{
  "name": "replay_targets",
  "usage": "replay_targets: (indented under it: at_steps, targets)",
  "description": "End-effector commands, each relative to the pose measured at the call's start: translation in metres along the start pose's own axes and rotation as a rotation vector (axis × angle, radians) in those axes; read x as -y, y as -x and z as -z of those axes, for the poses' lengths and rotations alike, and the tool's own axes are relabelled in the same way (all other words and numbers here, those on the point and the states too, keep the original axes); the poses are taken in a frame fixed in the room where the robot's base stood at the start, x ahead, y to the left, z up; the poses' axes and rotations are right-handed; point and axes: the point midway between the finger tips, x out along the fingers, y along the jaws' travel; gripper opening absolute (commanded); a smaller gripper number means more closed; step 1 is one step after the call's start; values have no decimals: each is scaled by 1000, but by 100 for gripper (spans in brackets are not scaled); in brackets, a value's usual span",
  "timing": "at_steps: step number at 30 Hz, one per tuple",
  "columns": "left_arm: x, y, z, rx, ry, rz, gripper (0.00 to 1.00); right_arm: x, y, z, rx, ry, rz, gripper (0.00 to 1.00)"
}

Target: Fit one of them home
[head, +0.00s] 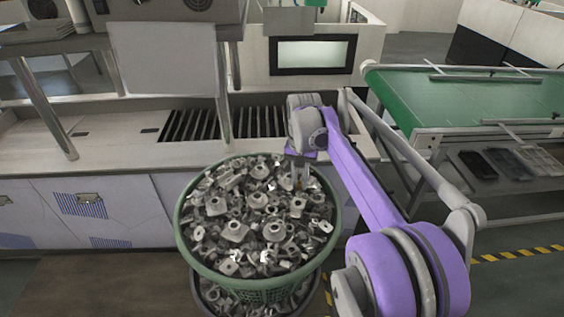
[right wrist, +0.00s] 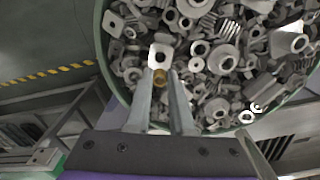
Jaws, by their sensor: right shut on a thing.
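Many loose grey metal parts (head: 236,231) fill a round green basket (head: 190,255); they include flanged rings, plates with holes and ribbed pieces. My right gripper (head: 301,179) reaches down over the basket's right side. In the right wrist view its fingers (right wrist: 161,84) are closed around a small part with a brass-coloured section (right wrist: 160,75). A pale plate with a round hole (right wrist: 152,52) shows just beyond the fingertips; I cannot tell if it belongs to the held part. My left gripper is not in view.
A pale counter (head: 110,150) with a dark slotted grate (head: 190,125) runs behind the basket. A second basket (head: 215,300) stands beneath the green one. A green conveyor (head: 470,95) is at the right, with dark trays (head: 478,165) below it. The left part of the counter is clear.

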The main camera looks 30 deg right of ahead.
Motion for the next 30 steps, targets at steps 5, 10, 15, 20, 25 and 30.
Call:
replay_targets:
  at_steps: [5,10,15,20,25,30]
  targets:
    - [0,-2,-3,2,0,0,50,-1,-3,-1,1,0,-1,0]
    - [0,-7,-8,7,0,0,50,-1,-12,-1,1,1,-2,0]
    - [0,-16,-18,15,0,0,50,-1,-28,-1,1,1,-2,0]
    - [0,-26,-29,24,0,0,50,-1,-46,-1,2,1,-2,0]
    - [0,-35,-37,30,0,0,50,-1,-62,-1,2,1,-2,0]
    - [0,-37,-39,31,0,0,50,0,-66,-1,1,1,-1,0]
